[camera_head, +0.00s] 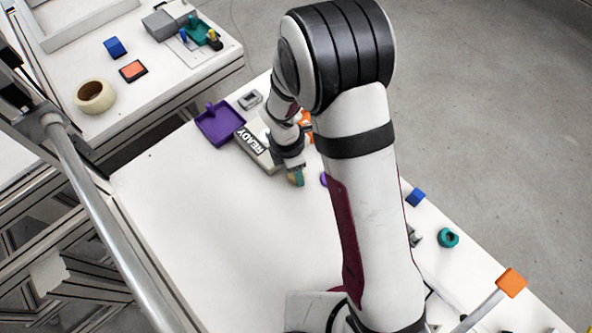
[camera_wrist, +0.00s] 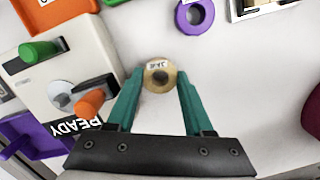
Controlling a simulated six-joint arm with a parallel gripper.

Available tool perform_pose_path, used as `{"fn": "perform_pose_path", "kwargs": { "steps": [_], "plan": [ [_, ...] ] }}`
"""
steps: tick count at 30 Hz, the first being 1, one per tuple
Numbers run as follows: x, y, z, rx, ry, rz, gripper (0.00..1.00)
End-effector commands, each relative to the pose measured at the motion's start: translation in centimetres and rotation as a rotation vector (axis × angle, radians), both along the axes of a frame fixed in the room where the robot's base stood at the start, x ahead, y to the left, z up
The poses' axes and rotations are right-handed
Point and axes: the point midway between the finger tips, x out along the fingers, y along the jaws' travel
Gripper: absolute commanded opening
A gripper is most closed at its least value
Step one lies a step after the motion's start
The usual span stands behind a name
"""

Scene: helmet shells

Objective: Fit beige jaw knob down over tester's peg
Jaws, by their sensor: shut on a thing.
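I cannot tell which peg takes the knob.
A purple ring (camera_wrist: 195,16) lies just beyond the knob. A purple tray (camera_head: 219,126) is left of the tester, with a grey part (camera_head: 250,100) behind. A blue block (camera_head: 416,198) and teal ring (camera_head: 448,238) lie at right. The table's front left is clear.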

Motion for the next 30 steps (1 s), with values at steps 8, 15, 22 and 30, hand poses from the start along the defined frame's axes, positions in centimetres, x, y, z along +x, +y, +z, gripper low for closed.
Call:
{"fn": "perform_pose_path", "kwargs": {
  "steps": [8,15,22,30],
  "plan": [
    [-0.4,-2.2,4.4,0.001,-0.002,-0.006,0.00],
    [-1.6,-7.9,7.9,0.001,-0.003,-0.008,0.00],
    [-1.9,-11.0,9.9,-0.001,-0.001,-0.020,0.00],
    [4.8,-7.6,12.4,-0.001,-0.002,-0.385,0.00]
  ]
}}
